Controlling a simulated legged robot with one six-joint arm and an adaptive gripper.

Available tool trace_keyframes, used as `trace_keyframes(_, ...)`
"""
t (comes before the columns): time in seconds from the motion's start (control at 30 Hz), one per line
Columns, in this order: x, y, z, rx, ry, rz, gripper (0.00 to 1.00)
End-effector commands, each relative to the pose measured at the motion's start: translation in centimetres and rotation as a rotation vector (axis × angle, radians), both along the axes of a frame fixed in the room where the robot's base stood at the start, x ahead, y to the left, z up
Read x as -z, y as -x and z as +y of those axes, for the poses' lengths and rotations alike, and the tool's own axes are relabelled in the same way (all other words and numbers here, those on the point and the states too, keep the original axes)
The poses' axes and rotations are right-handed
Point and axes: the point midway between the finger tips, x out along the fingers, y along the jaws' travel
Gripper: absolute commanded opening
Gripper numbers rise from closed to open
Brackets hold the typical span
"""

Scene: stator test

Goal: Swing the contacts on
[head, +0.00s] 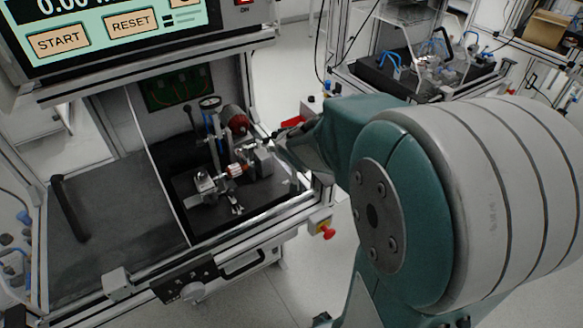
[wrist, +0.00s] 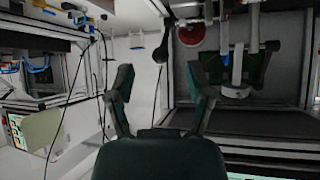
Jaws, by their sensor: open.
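The test fixture (head: 205,185) sits on a dark plate inside the open station at the left of the head view. Which piece is the contacts I cannot tell. My gripper (wrist: 159,75) is open and empty in the wrist view, its two dark fingers apart. In the head view it is right of the fixture, partly hidden by my arm. The red round part (wrist: 191,34) also shows in the wrist view.
A screen with START and RESET buttons (head: 95,35) overhangs the station. A black bar handle (head: 69,208) is at the left. Another bench (head: 425,75) with blue-handled clamps stands at the back right.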

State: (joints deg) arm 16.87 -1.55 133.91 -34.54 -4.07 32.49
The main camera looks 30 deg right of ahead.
Motion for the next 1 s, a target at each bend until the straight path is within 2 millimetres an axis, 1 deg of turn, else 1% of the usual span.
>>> trace_keyframes(0.03,-0.1,1.0,0.2,0.0,0.0,-0.002,0.67)
trace_keyframes(0.2,-0.1,4.0,1.0,0.0,0.003,-0.001,0.67)
trace_keyframes(0.3,-0.1,5.5,1.3,0.0,0.002,-0.003,0.67)
trace_keyframes(0.43,0.0,6.9,1.7,0.0,0.003,-0.001,0.67)
trace_keyframes(0.6,0.0,7.7,1.9,0.001,0.001,-0.001,0.67)
trace_keyframes(1.0,0.0,7.7,1.9,0.001,0.001,0.0,0.67)
